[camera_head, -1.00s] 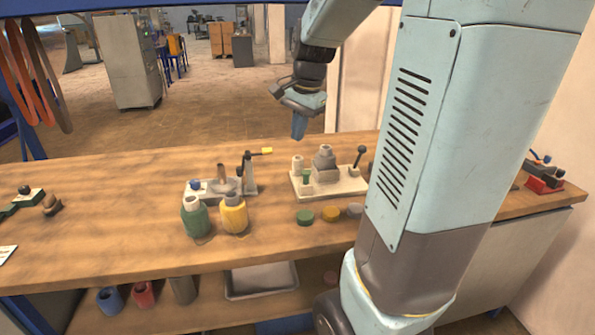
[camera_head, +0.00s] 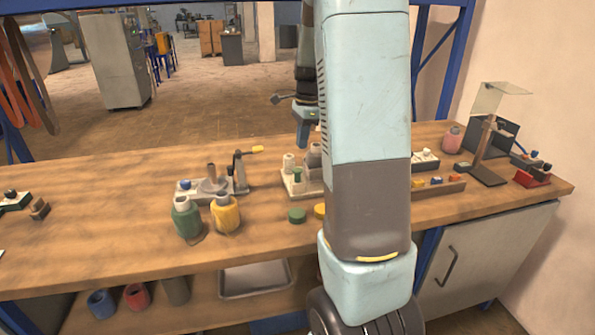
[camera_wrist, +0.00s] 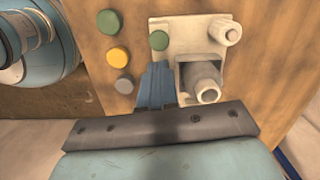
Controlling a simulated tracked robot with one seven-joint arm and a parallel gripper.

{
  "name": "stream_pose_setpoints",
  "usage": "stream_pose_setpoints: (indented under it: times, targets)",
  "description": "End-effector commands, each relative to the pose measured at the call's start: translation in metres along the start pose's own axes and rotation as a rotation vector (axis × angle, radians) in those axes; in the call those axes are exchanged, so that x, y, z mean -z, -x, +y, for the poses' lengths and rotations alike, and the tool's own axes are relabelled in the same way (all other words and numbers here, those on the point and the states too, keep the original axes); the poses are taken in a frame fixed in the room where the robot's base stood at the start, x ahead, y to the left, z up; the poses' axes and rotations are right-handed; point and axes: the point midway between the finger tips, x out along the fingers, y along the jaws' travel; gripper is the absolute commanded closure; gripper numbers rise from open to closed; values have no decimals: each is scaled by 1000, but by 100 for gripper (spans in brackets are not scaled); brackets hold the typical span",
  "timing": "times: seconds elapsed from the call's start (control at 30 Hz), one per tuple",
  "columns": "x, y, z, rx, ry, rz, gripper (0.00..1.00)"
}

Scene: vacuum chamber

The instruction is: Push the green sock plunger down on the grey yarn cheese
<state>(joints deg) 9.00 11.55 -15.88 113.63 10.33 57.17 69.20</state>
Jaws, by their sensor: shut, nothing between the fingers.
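My gripper (camera_head: 302,142) is shut and empty, pointing down above the pale fixture plate (camera_head: 288,184) on the bench. In the wrist view its blue fingers (camera_wrist: 157,72) lie close together in front of the plate's edge. A small green-topped piece, likely the green plunger (camera_wrist: 159,40), stands on the plate just beyond the fingertips in that view; it also shows in the head view (camera_head: 297,175). Beside it are a white cylinder (camera_wrist: 227,32) and a grey cylinder (camera_wrist: 204,82) in a square holder. Whether this grey cylinder is the yarn cheese I cannot tell. No contact is visible.
Green (camera_wrist: 108,22), yellow (camera_wrist: 117,57) and grey (camera_wrist: 124,84) discs lie beside the plate. A green bottle (camera_head: 187,218), a yellow bottle (camera_head: 225,214) and a lever fixture (camera_head: 240,172) stand to the left. My arm hides part of the bench. The left bench is mostly clear.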

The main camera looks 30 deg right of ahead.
Motion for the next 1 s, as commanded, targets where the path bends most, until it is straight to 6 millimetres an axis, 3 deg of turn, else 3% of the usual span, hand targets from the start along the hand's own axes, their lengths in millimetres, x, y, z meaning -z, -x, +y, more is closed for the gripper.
stream_pose_setpoints:
  times: [0.17, 0.7, 1.0]
  targets:
    - [0, -7, 0, -2, 0, 0, 100]
    - [0, -61, 0, -1, 1, 0, 100]
    - [0, -70, 0, 0, 0, 0, 100]
